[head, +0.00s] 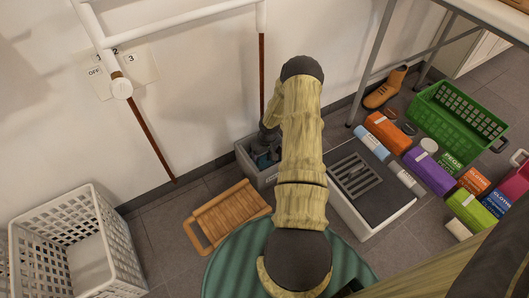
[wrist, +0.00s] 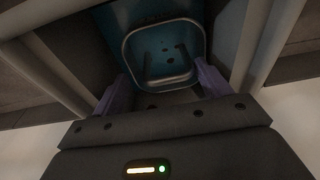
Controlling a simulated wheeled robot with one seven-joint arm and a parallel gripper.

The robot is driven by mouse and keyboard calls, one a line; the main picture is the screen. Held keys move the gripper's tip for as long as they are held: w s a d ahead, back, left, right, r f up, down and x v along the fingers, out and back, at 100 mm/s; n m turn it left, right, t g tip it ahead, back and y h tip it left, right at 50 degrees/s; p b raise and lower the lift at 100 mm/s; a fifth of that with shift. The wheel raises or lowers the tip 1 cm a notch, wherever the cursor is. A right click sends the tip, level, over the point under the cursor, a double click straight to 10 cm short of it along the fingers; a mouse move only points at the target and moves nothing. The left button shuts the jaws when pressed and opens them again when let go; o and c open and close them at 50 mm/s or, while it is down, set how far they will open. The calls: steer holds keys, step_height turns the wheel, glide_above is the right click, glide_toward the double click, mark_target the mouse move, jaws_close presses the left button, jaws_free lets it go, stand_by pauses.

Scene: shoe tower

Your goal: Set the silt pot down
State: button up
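The silt pot (wrist: 165,22) is blue-teal with a squarish pale rim or loop and small dark holes, seen from above in the wrist view. My gripper (wrist: 162,72) has a purple finger against each side of that loop and appears shut on it.
A white unit with a dark grated top (head: 385,190) stands right of my arm. A wooden slatted board (head: 228,215) lies left. A white basket (head: 85,245), a green crate (head: 455,120), an orange boot (head: 386,90) and several coloured boxes crowd the floor. Bare tiles (head: 165,245) show at left.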

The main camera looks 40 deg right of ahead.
step_height(320, 180, up, 13)
steer(key=s+p, duration=0.2)
steer(key=p, duration=0.4)
steer(key=shift+p, duration=0.4)
